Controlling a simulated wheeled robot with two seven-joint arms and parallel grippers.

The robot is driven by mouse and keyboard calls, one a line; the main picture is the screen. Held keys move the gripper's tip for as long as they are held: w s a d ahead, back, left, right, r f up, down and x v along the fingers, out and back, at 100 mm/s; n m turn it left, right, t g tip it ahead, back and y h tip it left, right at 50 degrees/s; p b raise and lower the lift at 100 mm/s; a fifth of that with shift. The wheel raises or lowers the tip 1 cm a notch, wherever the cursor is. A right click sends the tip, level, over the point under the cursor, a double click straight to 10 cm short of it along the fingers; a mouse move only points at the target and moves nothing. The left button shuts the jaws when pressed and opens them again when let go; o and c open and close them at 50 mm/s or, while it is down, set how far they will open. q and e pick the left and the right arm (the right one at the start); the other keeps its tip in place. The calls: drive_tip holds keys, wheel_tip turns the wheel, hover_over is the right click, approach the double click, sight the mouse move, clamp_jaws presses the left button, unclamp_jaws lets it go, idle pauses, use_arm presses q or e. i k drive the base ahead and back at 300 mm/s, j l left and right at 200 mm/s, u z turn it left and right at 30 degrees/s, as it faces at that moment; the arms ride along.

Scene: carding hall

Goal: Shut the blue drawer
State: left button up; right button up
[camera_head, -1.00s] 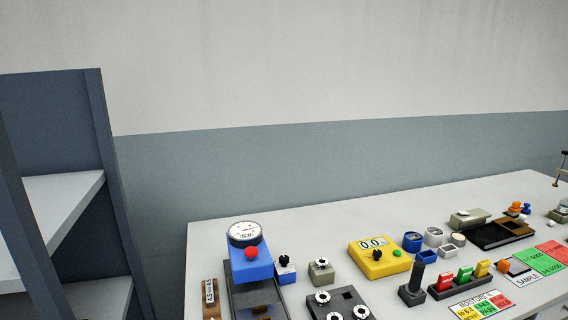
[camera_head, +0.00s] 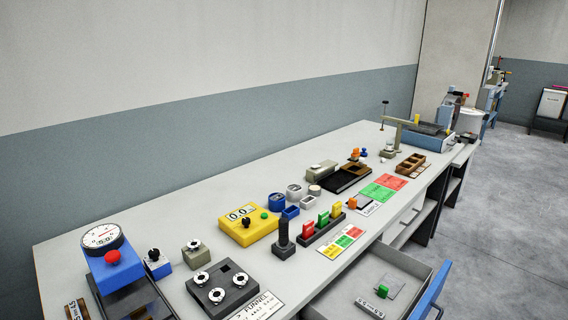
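The blue drawer (camera_head: 430,291) is pulled out from the front of the grey bench, at the lower right of the head view. Its blue front panel faces right, with a handle low at the picture's bottom edge. Inside its grey tray lie a small grey plate with a green piece (camera_head: 382,291) and a small labelled block (camera_head: 370,307). The lower part of the drawer is cut off by the frame. Neither of my grippers shows in the view.
The bench top (camera_head: 180,212) carries a blue dial gauge (camera_head: 103,243), a yellow meter (camera_head: 247,228), a dark block with white knobs (camera_head: 221,289) and coloured cards. Grey closed drawers (camera_head: 402,227) and open shelves line its front. Clear floor (camera_head: 500,210) lies to the right.

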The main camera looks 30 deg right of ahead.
sight(336, 301)
drive_tip(key=z, duration=1.95)
